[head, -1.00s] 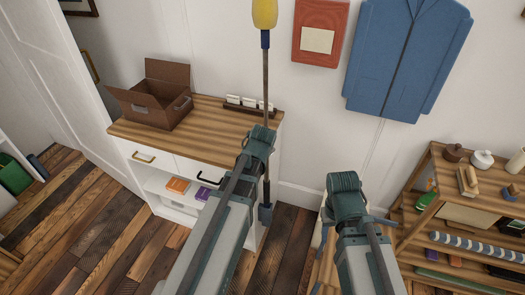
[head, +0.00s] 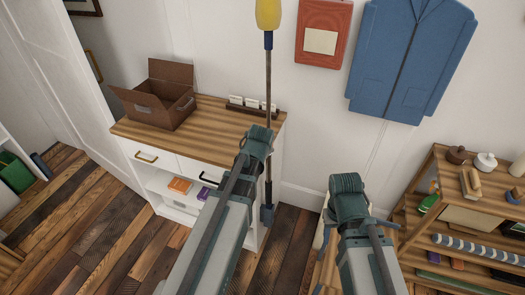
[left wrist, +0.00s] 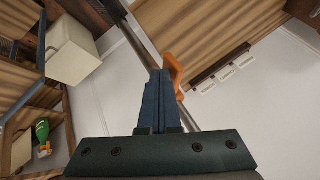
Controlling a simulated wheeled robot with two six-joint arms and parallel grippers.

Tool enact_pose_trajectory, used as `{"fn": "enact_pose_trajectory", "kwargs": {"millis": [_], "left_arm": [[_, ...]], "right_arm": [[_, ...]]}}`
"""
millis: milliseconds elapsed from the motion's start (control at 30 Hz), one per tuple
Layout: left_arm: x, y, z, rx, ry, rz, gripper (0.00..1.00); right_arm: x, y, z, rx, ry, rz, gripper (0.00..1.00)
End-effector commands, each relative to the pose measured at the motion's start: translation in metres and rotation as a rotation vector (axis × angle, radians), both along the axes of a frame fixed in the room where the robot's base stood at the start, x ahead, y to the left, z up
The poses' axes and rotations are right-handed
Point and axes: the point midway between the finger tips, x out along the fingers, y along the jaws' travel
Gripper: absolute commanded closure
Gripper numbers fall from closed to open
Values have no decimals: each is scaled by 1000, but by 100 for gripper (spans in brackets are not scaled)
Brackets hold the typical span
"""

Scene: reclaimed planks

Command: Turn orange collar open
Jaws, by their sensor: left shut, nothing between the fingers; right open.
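The orange collar (left wrist: 174,76) shows in the left wrist view as a bright orange piece at the grey pole (left wrist: 143,48). My left gripper (left wrist: 161,74) is shut and empty, its dark fingertips just left of the collar and overlapping it in the picture. I cannot tell whether they touch. In the head view the pole (head: 268,85) stands upright with a yellow head (head: 268,14); my left arm hides the collar there. My right gripper (head: 350,208) is open, low and to the right, away from the pole; its fingers are mostly hidden.
A wood-topped cabinet (head: 212,118) stands behind the pole, with an open brown box (head: 160,103) and a rack of white cards (head: 253,106) on it. A wooden shelf unit (head: 440,185) with several items is at right. A blue jacket (head: 410,65) hangs on the wall.

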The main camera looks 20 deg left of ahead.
Motion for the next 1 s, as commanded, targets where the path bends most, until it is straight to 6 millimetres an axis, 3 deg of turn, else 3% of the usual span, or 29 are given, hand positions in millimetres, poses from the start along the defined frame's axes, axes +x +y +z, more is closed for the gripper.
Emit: {"fn": "enact_pose_trajectory", "kwargs": {"millis": [1000], "left_arm": [[15,29,0,-1,0,1,100]], "right_arm": [[0,0,0,0,0,0,50]]}}
